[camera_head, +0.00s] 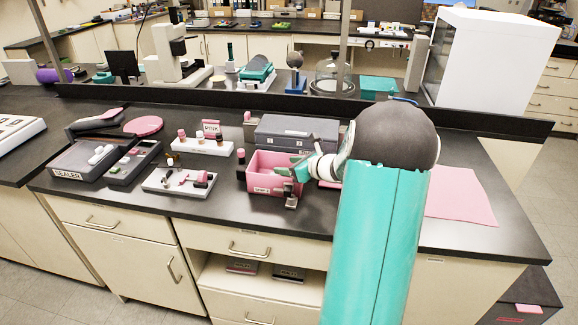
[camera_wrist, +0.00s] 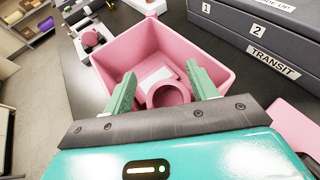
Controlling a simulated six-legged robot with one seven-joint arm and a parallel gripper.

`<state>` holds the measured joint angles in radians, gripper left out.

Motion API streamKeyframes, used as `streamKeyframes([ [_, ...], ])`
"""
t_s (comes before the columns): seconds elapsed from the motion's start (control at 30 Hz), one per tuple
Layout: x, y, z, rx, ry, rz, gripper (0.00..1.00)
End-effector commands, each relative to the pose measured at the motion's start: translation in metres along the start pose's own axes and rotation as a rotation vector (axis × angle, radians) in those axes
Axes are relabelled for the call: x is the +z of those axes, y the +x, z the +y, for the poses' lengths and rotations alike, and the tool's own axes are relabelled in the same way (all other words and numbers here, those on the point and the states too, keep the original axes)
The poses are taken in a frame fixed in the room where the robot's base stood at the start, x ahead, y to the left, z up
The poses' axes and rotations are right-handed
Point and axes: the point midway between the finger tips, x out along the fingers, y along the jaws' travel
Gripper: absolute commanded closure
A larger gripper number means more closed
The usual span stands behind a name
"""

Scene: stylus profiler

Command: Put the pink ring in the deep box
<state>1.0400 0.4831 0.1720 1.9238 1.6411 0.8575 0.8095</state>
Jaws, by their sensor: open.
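The pink deep box (camera_head: 258,184) stands on the black bench, and its open inside fills the middle of the wrist view (camera_wrist: 125,48). A pink ring (camera_wrist: 168,96) lies inside the box, low between my fingers. A white patch shows beside it on the box floor. My gripper (camera_wrist: 160,72) is open, with its green fingers reaching down into the box on either side of the ring. A gap shows between the fingers and the ring. In the head view my gripper (camera_head: 300,168) is over the box, and the ring cannot be made out there.
A grey case labelled TRANSIT (camera_wrist: 258,45) stands close behind the box. White trays with small parts (camera_head: 180,181) and a grey tray labelled SEALER (camera_head: 80,160) lie to the left. A pink mat (camera_head: 460,195) lies to the right. Bare bench shows in front.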

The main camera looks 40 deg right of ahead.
Motion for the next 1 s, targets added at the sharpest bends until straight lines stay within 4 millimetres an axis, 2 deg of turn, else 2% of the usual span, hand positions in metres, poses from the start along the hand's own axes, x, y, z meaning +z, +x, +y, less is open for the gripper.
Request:
streamKeyframes([
  [0.4, 0.003, -0.085, -0.002, -0.006, 0.000, -0.001, 0.38],
  [0.6, 0.003, -0.114, -0.001, -0.003, -0.002, -0.002, 0.38],
  [0.87, 0.005, -0.121, 0.001, 0.002, -0.009, -0.001, 0.38],
  [0.97, 0.014, -0.114, 0.021, 0.044, -0.080, 0.022, 0.38],
  [1.0, 0.020, -0.109, 0.037, 0.079, -0.138, 0.040, 0.38],
])
